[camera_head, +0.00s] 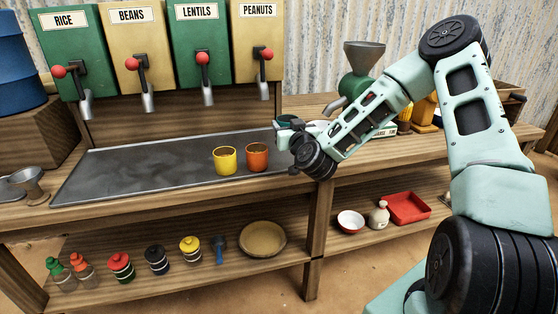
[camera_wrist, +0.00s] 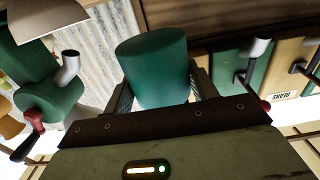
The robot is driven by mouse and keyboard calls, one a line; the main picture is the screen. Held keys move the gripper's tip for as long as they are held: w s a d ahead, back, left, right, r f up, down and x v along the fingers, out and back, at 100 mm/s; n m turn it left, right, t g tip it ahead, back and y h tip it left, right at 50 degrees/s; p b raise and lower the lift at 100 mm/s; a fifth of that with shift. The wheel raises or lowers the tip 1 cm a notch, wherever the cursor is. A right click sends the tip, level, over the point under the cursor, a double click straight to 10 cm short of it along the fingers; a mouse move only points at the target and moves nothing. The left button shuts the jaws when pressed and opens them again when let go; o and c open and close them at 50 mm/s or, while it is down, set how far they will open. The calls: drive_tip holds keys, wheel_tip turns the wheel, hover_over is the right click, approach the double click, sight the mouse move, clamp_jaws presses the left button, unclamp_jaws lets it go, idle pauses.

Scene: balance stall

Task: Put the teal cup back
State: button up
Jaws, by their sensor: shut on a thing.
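The teal cup (camera_wrist: 153,72) fills the upper middle of the wrist view, between the two fingers of my gripper (camera_wrist: 162,88). My gripper is shut on the cup, with a finger against each side. In the head view my gripper (camera_head: 289,124) is over the right end of the metal tray, beside the orange cup and a little above the counter. The teal cup is small and mostly hidden by the gripper there. A yellow cup (camera_head: 225,160) and an orange cup (camera_head: 257,157) stand side by side on the grey metal tray (camera_head: 120,172).
Dispensers for rice (camera_head: 73,50), beans, lentils and peanuts (camera_head: 257,40) stand behind the tray. A green grinder (camera_head: 357,85) stands right of my gripper. The tray's left part is clear.

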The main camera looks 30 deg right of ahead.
drive_tip(key=shift+f+b, duration=0.35)
drive_tip(key=shift+f, duration=3.55)
drive_tip(key=shift+f, duration=0.2)
drive_tip(key=o, duration=1)
drive_tip(key=shift+o, duration=0.2)
drive_tip(key=shift+r, duration=0.2)
